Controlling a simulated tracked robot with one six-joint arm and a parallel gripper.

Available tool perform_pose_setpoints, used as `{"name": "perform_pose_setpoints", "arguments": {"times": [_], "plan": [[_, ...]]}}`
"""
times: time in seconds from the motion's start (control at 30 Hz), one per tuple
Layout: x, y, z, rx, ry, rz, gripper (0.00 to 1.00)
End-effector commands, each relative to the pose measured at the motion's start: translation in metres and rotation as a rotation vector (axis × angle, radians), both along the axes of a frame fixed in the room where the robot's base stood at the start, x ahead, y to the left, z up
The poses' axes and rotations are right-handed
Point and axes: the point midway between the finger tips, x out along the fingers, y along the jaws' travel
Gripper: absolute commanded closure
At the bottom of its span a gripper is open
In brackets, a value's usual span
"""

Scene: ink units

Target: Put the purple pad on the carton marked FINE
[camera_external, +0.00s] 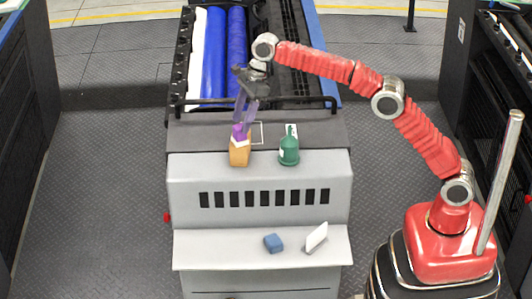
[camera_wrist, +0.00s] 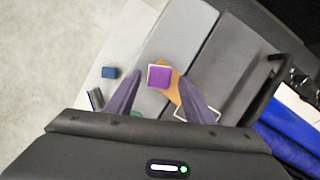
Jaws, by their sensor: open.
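The purple pad (camera_external: 239,131) is at the top of a small orange-brown carton (camera_external: 239,155) with a white upper part. From above, in the wrist view, the pad (camera_wrist: 159,77) is a purple square with a pale rim, over the carton (camera_wrist: 174,93). I cannot read any marking on the carton. My gripper (camera_external: 244,121) points down just above the pad. Its fingers are apart, one on each side of the pad in the wrist view; I cannot tell whether they touch it.
A green bottle (camera_external: 289,151) stands to the carton's right. A white outlined square (camera_external: 257,133) marks the dark ledge beside the carton. A blue block (camera_external: 273,243) and a white card (camera_external: 316,238) sit on the lower shelf. Blue rollers (camera_external: 215,55) and a black rail lie behind.

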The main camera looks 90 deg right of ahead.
Motion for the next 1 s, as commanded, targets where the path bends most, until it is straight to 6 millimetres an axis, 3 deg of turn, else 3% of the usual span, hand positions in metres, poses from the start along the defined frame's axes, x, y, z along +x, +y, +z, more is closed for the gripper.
{"name": "perform_pose_setpoints", "arguments": {"times": [0.1,0.4,1.0], "plan": [[-0.005,-0.002,0.018,0.0,-0.001,0.0,0.52],[-0.012,-0.005,0.038,0.0,0.0,-0.001,0.52],[-0.012,-0.005,0.039,0.001,0.001,-0.001,0.52]]}}
